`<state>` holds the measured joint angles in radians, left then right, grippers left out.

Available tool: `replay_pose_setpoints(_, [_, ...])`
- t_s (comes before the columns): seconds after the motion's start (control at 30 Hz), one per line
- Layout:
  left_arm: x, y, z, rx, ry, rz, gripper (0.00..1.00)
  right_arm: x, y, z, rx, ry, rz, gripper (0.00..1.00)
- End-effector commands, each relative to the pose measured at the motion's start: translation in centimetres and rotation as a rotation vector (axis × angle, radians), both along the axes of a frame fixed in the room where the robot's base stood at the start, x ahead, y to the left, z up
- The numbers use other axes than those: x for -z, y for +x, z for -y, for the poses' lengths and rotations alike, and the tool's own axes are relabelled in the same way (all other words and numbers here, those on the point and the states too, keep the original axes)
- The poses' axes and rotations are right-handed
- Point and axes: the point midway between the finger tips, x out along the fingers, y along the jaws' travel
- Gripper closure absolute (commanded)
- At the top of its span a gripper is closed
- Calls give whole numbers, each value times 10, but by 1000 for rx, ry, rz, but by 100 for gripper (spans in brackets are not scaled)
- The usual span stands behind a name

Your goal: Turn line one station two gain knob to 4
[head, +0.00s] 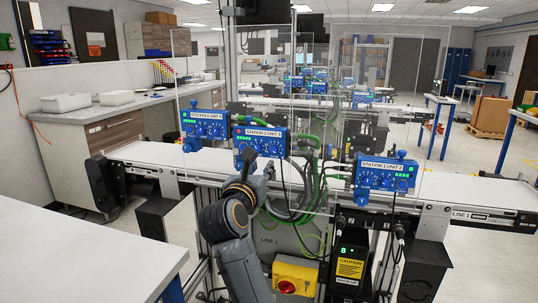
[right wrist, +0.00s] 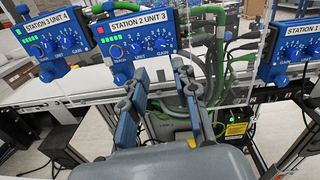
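The Station 2 Unit 3 control box (head: 261,141) is blue with a white label and hangs left of centre on the line 1 conveyor. In the right wrist view its gain knob (right wrist: 160,45) is a small dark-blue dial at the box's right end; its setting is too small to read. My right gripper (right wrist: 160,70) is open and empty, fingers spread just below and in front of the Unit 3 box. My left gripper is not in view.
A Station 1 box (head: 384,175) hangs further right. Clear panels (head: 300,60) stand above the boxes. Green and grey cables (right wrist: 205,75) hang right of Unit 3, near my right finger. A white table (head: 70,260) is at the front left.

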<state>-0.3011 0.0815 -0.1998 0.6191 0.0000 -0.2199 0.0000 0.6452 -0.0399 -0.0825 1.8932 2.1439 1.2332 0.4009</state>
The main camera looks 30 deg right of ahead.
Motion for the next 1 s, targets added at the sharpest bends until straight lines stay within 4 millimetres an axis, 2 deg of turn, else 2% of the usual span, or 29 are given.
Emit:
replay_pose_setpoints(0.1, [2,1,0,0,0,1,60,0,18,21,4,-5,-1,71])
replay_pose_setpoints(0.3, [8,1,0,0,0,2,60,0,47,52,4,-5,-1,71])
replay_pose_setpoints(0.5, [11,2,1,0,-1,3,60,0,67,72,2,-4,0,71])
replay_pose_setpoints(0.93, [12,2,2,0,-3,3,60,-1,74,80,0,-4,1,71])
replay_pose_setpoints(0.97, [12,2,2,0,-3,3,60,-1,74,80,0,-4,1,73])
replay_pose_setpoints(1.0, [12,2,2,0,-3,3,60,-1,74,80,0,-4,1,81])
